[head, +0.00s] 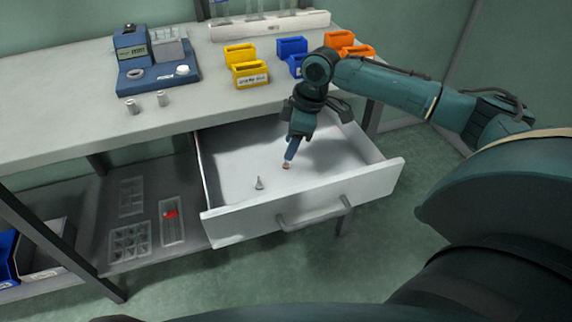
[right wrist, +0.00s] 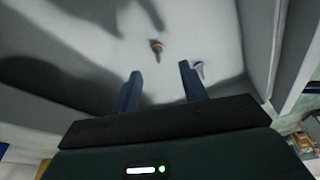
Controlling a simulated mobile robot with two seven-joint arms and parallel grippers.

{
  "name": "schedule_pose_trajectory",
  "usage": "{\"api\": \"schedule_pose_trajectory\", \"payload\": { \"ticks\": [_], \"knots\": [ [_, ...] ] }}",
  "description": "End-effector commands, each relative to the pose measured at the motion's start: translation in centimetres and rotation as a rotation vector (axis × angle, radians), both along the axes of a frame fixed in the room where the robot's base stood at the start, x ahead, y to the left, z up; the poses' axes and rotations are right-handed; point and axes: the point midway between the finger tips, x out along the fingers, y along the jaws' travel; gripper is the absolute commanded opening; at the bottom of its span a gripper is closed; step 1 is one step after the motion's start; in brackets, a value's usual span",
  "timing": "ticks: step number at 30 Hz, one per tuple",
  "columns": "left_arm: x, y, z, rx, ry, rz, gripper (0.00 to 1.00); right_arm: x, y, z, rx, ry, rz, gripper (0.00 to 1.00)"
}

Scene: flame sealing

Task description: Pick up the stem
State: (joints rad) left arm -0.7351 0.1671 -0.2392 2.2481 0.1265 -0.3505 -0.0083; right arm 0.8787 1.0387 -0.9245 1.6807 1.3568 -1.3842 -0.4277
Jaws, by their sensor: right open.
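Two small pieces stand in the open drawer, and I cannot tell for sure which is the stem. One is a brownish-copper piece (head: 286,166) with a thin shank, seen in the right wrist view (right wrist: 157,47) just beyond the fingertips. The other is a grey cone-shaped piece (head: 259,184), nearer the drawer's front left; a pale piece by the right finger (right wrist: 199,70) looks like it. My right gripper (head: 290,155) points down into the drawer above the copper piece. Its blue fingers (right wrist: 160,76) are open with nothing between them. My left gripper is out of view.
The white drawer (head: 335,201) is pulled out below the bench (head: 60,105), its walls close around my right gripper. Yellow bins (head: 250,75), blue and orange bins, a blue device (head: 155,77) and two small metal cylinders (head: 147,102) stand on the bench. Clear trays (head: 130,240) lie on the lower shelf.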

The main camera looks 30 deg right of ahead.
Motion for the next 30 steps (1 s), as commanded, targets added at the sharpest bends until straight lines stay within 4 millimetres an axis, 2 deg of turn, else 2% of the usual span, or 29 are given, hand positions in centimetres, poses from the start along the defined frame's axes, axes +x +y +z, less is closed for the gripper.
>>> {"api": "schedule_pose_trajectory", "payload": {
  "ticks": [12,21,30],
  "knots": [
    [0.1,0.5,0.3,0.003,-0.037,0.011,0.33,0.7,0.8,-4.9,0.000,0.001,0.001,0.43],
    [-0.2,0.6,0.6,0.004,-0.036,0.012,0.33,0.8,0.9,-5.3,-0.001,-0.001,0.001,0.43],
    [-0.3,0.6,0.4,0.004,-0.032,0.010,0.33,0.8,0.9,-5.3,0.000,0.000,0.001,0.19]
  ]
}}
